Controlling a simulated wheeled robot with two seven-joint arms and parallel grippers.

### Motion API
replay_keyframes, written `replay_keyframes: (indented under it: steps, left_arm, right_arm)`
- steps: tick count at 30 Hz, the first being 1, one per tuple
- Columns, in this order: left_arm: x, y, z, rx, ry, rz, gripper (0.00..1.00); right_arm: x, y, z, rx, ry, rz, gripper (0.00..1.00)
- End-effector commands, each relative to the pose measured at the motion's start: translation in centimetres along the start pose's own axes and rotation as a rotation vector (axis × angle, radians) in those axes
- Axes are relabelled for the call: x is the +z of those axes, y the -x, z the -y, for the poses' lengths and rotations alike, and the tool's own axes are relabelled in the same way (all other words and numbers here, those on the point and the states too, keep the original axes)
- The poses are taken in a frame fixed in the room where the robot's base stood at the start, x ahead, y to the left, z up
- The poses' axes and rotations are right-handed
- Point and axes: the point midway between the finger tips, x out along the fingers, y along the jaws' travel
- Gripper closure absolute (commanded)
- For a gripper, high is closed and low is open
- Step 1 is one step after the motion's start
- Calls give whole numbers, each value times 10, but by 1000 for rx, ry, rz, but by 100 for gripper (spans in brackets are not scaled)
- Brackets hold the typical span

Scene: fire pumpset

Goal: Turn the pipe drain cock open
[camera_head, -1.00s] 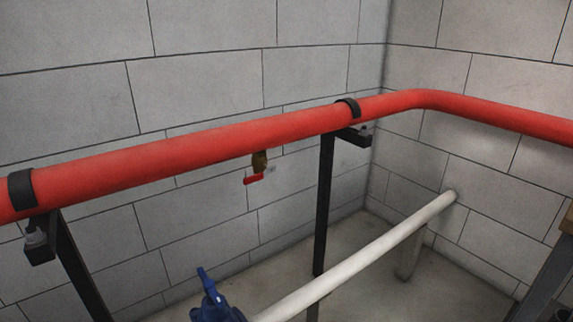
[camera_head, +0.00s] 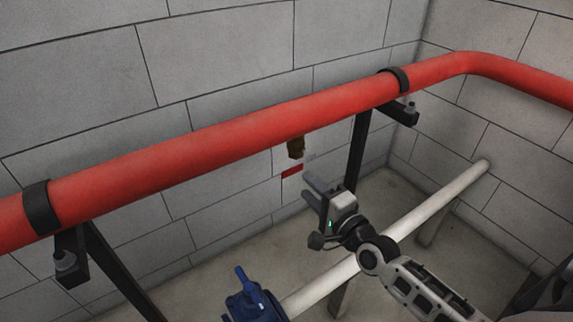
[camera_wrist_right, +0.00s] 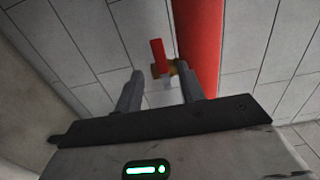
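The pipe drain cock hangs under the long red pipe (camera_head: 220,143). Its brass body (camera_head: 296,148) and red lever handle (camera_head: 292,171) show in the head view, the lever pointing to the lower left. My right gripper (camera_head: 306,187) is just below and to the right of the lever, with its fingers toward it. In the right wrist view the fingers are open and apart, with the red handle (camera_wrist_right: 157,54) and brass body (camera_wrist_right: 167,70) beyond the gap between them. I cannot tell whether a finger touches the cock. My left gripper is not in view.
Black brackets (camera_head: 357,150) hold the pipe against the grey block wall. A white pipe (camera_head: 440,205) runs low behind my right arm. A blue valve (camera_head: 250,300) is at the lower front. The space left of the cock below the red pipe looks clear.

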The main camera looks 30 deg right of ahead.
Motion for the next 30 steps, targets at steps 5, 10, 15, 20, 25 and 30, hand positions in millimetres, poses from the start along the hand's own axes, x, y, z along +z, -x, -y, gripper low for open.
replay_keyframes:
  steps: [5, 10, 15, 20, 25, 30]
  left_arm:
    - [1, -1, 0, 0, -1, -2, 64]
    - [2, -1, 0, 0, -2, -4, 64]
    - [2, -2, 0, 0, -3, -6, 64]
    - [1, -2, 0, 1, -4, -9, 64]
    - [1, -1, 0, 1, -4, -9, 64]
    - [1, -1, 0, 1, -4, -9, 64]
  right_arm:
    - [0, -41, 1, -3, 2, 0, 61]
    - [1, -71, 0, -1, 2, 1, 61]
    - [1, -88, -1, 1, 3, 1, 61]
    - [1, -93, -1, 2, 3, 1, 61]
    - [1, -93, -1, 2, 3, 2, 61]
    - [1, -93, -1, 2, 3, 2, 94]
